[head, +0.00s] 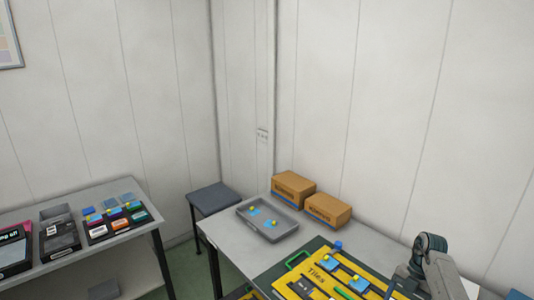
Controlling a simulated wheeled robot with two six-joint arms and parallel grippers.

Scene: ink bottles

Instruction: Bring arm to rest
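Part of one of my arms (432,262) shows at the lower right, bent over the near table; it seems to be my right arm. No fingertips can be made out on it, and its lower end runs toward the bottom edge. My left arm and gripper are outside the picture. A grey tray (245,228) on the near table holds small blue items with yellow tops (274,224). A yellow board (322,277) marked "Tiles" lies in front of my arm with several blue pieces on it.
Two brown boxes (293,189) (327,210) stand at the back of the near table (222,236). A grey stool (212,197) stands beyond its left edge. A second table (70,200) at the left bears a black rack (98,232) with coloured items. White walls close off the back.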

